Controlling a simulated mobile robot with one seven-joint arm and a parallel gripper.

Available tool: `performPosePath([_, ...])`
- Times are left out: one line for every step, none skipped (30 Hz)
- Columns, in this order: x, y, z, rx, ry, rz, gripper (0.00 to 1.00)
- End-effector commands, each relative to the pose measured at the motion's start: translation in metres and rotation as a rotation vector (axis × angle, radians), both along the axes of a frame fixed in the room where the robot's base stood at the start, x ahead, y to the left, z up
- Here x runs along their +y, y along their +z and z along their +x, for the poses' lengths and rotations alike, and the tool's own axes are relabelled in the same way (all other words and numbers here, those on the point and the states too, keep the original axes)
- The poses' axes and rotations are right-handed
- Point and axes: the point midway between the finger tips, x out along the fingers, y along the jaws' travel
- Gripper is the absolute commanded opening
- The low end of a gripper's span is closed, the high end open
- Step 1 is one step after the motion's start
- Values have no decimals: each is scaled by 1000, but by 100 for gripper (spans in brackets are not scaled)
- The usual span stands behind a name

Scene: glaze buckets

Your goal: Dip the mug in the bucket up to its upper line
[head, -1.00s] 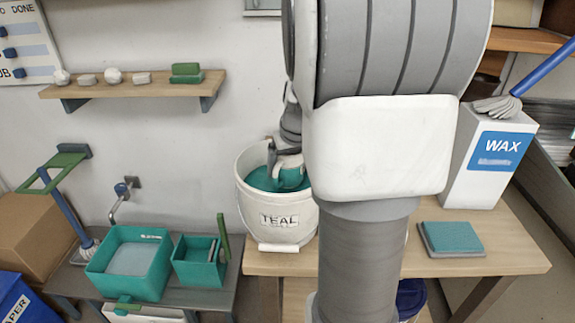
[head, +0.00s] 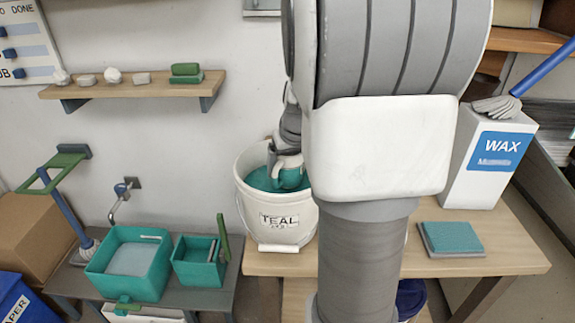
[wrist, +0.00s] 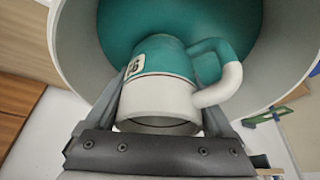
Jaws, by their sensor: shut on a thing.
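The mug (wrist: 160,95) is in my gripper, inside the mouth of the white bucket marked TEAL (head: 280,235). In the wrist view its near part is white and its far part teal, with a thin line near the colour border and a small label. The handle (wrist: 222,75) is white near and teal farther in. My gripper (wrist: 165,115) is shut on the mug's white part. In the head view the mug (head: 290,178) shows teal below, just over or in the teal glaze (head: 258,179); I cannot tell whether its lower end is under. My arm hides the bucket's right side.
A WAX box (head: 490,155) and a teal pad (head: 452,238) are on the wooden table right of my arm. Two teal basins (head: 130,262) stand lower left. A shelf with small pieces (head: 140,90) is on the wall.

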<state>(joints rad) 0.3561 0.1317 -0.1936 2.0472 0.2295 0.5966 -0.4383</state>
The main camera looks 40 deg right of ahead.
Motion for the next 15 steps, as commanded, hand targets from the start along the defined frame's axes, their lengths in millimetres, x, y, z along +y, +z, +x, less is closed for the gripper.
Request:
performPosePath([0, 1, 0, -2, 0, -1, 0])
performPosePath([0, 1, 0, -2, 0, -1, 0])
performPosePath([0, 1, 0, -2, 0, -1, 0])
performPosePath([0, 1, 0, -2, 0, -1, 0])
performPosePath([0, 1, 0, -2, 0, -1, 0])
performPosePath([0, 1, 0, -2, 0, -1, 0])
performPosePath([0, 1, 0, -2, 0, -1, 0])
performPosePath([0, 1, 0, -2, 0, -1, 0])
performPosePath([0, 1, 0, -2, 0, -1, 0])
performPosePath([0, 2, 0, -2, 0, -1, 0])
performPosePath([0, 3, 0, -2, 0, -1, 0])
performPosePath([0, 5, 0, -2, 0, -1, 0])
performPosePath([0, 7, 0, -2, 0, -1, 0])
performPosePath([0, 10, 0, -2, 0, -1, 0])
performPosePath([0, 14, 0, -2, 0, -1, 0])
